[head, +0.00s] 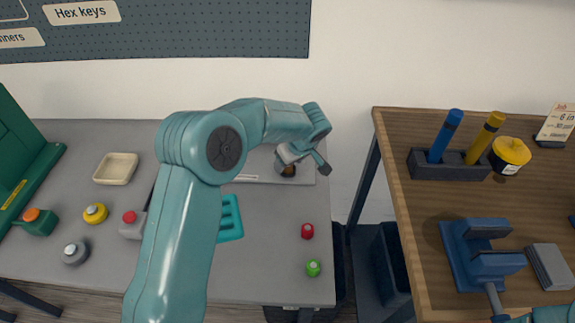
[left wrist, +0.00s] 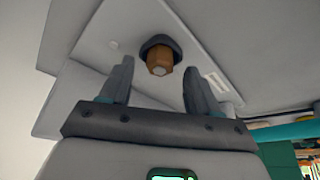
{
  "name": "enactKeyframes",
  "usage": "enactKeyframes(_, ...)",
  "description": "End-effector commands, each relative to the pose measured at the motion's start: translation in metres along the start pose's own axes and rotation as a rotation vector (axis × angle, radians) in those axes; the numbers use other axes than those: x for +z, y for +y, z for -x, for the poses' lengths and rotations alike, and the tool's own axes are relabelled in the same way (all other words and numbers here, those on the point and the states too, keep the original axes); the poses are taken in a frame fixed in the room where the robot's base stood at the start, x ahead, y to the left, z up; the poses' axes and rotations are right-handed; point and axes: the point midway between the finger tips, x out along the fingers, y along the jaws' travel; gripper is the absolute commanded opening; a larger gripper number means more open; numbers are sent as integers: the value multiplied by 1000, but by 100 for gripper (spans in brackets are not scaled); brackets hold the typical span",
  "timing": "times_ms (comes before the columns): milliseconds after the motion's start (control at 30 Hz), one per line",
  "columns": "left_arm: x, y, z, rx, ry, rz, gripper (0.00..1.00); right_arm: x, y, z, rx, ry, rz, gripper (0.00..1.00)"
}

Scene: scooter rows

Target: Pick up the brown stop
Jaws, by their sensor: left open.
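The brown stop (head: 288,171) sits on a light grey plate (head: 250,179) at the back right of the grey table, partly hidden by my left gripper (head: 304,162) in the head view. In the left wrist view the brown stop (left wrist: 160,62) has a brown faceted body with a dark collar. It shows between the two fingers of my left gripper (left wrist: 158,72), with a visible gap on each side. The left gripper is open and holds nothing. My right gripper is not in view.
Red (head: 307,231) and green (head: 313,268) knobs stand at the grey table's right front. A teal slotted piece (head: 231,218) lies beside my left arm. A wooden table (head: 420,210) with a blue vise (head: 478,250) stands to the right, across a gap.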

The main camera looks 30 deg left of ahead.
Motion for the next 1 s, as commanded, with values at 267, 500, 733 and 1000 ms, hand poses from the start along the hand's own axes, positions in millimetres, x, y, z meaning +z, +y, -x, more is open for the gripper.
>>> enactKeyframes(267,0,0,-7,1,1,0,62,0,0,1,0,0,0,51)
enactKeyframes(500,0,0,-7,1,1,0,2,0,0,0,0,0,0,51)
enactKeyframes(733,0,0,-7,1,1,0,2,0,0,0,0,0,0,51)
enactKeyframes(1000,-8,0,10,3,3,2,2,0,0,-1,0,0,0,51)
